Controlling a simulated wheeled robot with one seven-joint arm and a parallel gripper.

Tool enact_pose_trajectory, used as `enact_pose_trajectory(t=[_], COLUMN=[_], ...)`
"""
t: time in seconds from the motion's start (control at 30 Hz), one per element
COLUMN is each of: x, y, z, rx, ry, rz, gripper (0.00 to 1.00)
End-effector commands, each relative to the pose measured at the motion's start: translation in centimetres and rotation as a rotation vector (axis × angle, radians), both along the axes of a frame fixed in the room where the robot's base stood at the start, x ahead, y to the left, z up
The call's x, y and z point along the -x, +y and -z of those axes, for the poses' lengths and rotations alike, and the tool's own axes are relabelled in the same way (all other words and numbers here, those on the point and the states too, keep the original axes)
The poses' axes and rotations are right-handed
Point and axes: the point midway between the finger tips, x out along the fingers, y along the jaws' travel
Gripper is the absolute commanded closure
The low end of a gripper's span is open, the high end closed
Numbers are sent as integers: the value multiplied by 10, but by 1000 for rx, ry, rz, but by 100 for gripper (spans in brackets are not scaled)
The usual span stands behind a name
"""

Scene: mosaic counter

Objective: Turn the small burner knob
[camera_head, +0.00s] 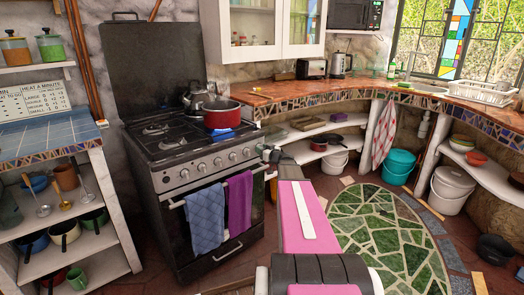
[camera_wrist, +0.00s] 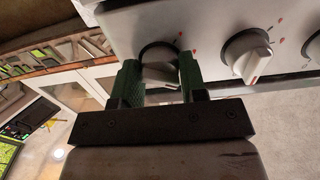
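The burner knob (camera_wrist: 160,62) is at the left end of the visible stove panel in the wrist view, a round dial with a pale raised handle. The two green fingers of my gripper (camera_wrist: 160,86) stand on either side of it, closed in to about its width, and appear to touch the handle ends. In the head view my gripper (camera_head: 268,155) is at the right end of the stove front (camera_head: 205,165), where the gripper hides the knob. A second white knob (camera_wrist: 247,55) is to the right in the wrist view, clear of the fingers.
Several more knobs (camera_head: 218,161) line the panel. Blue (camera_head: 206,220) and purple (camera_head: 239,203) towels hang on the oven handle below. A red pot (camera_head: 222,116) and a kettle (camera_head: 197,93) stand on the stove. A curved counter (camera_head: 300,88) lies right of it; the green-patterned floor is open.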

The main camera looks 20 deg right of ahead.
Motion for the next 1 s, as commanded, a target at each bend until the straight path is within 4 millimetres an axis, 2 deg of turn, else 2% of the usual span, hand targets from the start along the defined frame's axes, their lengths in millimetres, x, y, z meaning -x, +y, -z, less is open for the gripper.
enact_pose_trajectory(t=[0.27,0.47,1.0], x=[0,0,1], y=[0,0,1], z=[0,0,0], rx=[-24,-111,-565], ry=[9,40,205], rz=[0,0,1], gripper=[84,84,84])
